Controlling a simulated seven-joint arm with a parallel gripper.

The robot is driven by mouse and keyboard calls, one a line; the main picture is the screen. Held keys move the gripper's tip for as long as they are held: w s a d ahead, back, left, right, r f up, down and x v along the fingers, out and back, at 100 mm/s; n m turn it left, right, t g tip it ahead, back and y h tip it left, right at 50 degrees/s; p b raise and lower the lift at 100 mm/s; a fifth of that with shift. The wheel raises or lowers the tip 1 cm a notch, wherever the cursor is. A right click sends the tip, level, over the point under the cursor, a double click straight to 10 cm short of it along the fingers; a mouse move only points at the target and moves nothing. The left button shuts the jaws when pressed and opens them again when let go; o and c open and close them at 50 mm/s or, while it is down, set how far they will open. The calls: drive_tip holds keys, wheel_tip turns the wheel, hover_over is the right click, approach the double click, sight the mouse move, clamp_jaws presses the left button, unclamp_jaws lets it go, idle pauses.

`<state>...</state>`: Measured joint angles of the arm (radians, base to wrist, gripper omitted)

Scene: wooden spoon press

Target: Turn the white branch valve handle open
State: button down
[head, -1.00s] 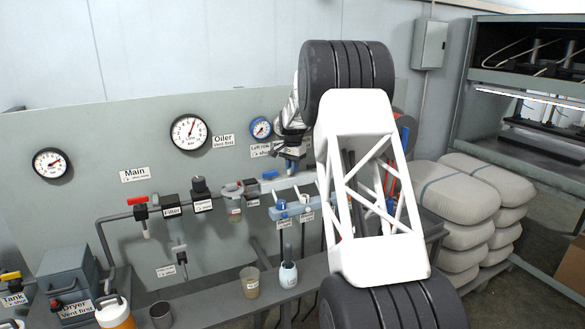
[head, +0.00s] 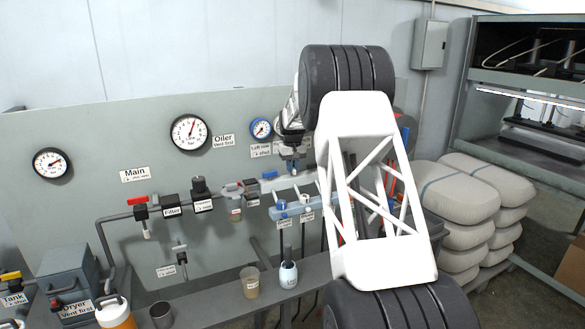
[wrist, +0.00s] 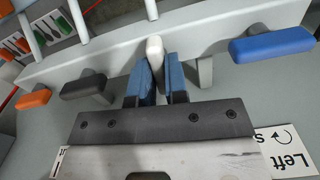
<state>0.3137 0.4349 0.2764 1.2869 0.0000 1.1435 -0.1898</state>
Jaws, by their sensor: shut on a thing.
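The white branch valve handle (wrist: 154,49) stands between my gripper's two blue fingers in the wrist view. Its long side runs up the picture, roughly across the pale manifold rail (wrist: 110,57). My gripper (wrist: 161,78) is shut on it. The lower part of the handle is hidden behind the fingers. In the head view my gripper (head: 293,168) is at the back panel, just above the blue-grey manifold, and the white handle cannot be made out there.
In the wrist view a blue handle (wrist: 272,45) is to the right, and a black handle (wrist: 83,87) and an orange handle (wrist: 33,98) are to the left. Cups, including a beige cup (head: 250,282), stand on the bench below.

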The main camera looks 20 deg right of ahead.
drive_tip(key=shift+n, duration=0.6)
drive_tip(key=c, duration=1.1)
unclamp_jaws()
drive_tip(key=shift+c, duration=0.2)
drive_tip(key=shift+r, duration=0.15)
drive_tip(key=shift+r, duration=3.7)
drive_tip(key=shift+a+r, duration=0.1)
